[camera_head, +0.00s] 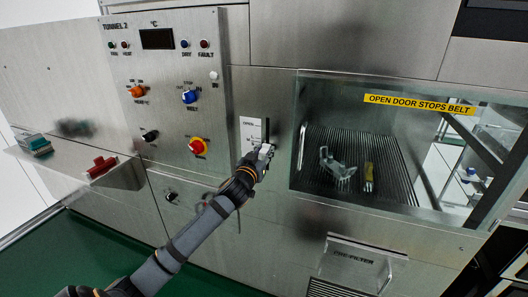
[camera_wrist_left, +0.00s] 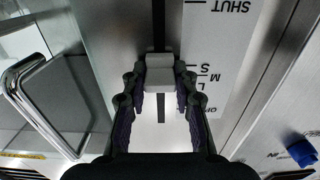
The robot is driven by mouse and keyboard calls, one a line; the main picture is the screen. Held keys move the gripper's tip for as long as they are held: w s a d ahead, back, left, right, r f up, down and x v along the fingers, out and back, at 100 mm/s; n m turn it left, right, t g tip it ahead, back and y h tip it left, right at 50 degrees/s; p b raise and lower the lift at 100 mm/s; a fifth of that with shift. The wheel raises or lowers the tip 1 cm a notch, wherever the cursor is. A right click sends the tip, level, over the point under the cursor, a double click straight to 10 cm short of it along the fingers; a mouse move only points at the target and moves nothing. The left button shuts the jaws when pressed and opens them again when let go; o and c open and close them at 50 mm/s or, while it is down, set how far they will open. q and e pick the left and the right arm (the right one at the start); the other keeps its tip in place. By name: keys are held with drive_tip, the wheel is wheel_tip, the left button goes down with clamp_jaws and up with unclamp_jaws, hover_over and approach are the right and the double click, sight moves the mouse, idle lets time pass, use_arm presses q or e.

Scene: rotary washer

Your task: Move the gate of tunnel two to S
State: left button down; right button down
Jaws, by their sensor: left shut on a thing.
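The gate of tunnel two has a slider with a pale grey knob (camera_wrist_left: 159,72) in a dark vertical slot, beside a white scale plate (camera_head: 250,133). The plate appears upside down in the left wrist view (camera_wrist_left: 222,45), with SHUT at the top and S, M and L lower down. The knob is beside the S and M marks; perspective hides which one it lines up with exactly. My left gripper (camera_head: 265,151) is shut on the knob, its fingers on both sides of it in the left wrist view (camera_wrist_left: 158,92). My right gripper is not in view.
The tunnel 2 panel (camera_head: 165,85) with knobs and lamps is left of the scale plate. A glass door (camera_head: 385,150) to the right shows a ribbed belt (camera_head: 330,190) with items on it. A red handle (camera_head: 101,166) and a pre-filter cover (camera_head: 352,262) are lower down.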

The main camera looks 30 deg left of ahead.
use_arm(q)
drive_tip(key=c, duration=1)
unclamp_jaws()
drive_tip(key=shift+r, duration=0.1)
drive_tip(key=shift+c, duration=0.2)
drive_tip(key=v, duration=0.7)
drive_tip(key=shift+s, duration=0.25)
